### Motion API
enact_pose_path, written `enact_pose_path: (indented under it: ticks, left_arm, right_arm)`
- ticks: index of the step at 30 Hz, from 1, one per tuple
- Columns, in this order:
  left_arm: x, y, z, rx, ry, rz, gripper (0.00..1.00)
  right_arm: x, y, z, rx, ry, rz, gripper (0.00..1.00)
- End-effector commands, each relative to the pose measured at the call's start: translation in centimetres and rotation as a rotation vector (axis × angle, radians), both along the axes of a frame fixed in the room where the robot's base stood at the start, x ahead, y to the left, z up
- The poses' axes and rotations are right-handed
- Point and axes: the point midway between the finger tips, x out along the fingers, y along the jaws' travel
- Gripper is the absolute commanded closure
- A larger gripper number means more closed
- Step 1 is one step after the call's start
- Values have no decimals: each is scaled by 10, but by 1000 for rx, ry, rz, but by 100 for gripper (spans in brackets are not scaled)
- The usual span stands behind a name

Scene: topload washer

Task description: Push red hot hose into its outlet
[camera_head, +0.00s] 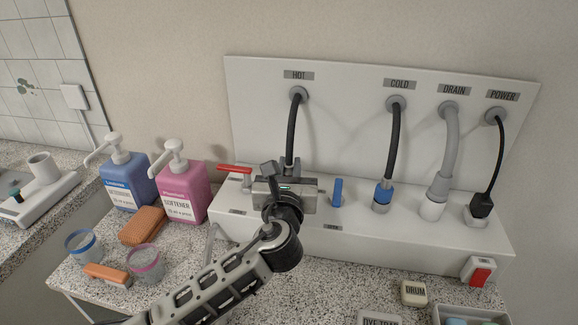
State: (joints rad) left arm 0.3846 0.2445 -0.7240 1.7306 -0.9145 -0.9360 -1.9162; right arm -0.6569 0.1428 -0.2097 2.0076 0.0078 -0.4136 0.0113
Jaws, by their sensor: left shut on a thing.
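The hot hose (293,130) is a black hose that comes out of the HOT port (299,94) on the white back panel and hangs down. My left gripper (283,168) is shut on the lower end of this hose, above the white ledge. The gripper's body hides the hose's end, any red on it, and the outlet below, so I cannot tell whether they touch. A red valve handle (235,169) points left, just left of the gripper. My right gripper is not in view.
A blue handle (337,191) stands upright close to the gripper's right. The cold hose (392,150), grey drain hose (449,150) and power cord (494,160) run into the ledge (400,235) further right. Pink softener (182,187) and blue detergent (130,180) bottles stand at left.

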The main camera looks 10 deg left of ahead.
Motion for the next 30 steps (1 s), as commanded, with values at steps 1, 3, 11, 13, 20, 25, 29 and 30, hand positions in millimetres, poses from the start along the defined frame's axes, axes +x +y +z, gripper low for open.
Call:
enact_pose_path:
  ticks: [1, 3, 11, 13, 20, 25, 29, 30]
  left_arm:
    - [0, 0, -3, 0, 4, 0, 100]
    - [0, 0, -3, 0, 5, 0, 100]
    - [0, 0, -4, 0, 7, 0, 58]
    - [0, 0, -4, 0, 6, 0, 58]
    - [0, 0, -3, 0, 5, 0, 58]
    - [-12, -2, -4, -1, 7, -2, 58]
    - [-40, -6, -5, -2, 7, -4, 58]
    - [-50, -7, -5, -3, 8, -3, 58]
  right_arm:
    - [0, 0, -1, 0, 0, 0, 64]
    - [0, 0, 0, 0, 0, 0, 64]
    - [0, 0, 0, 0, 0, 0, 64]
    - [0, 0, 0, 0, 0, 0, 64]
    - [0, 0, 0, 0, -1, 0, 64]
    - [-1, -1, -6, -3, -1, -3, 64]
    - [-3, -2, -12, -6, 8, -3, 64]
    - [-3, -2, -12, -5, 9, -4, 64]
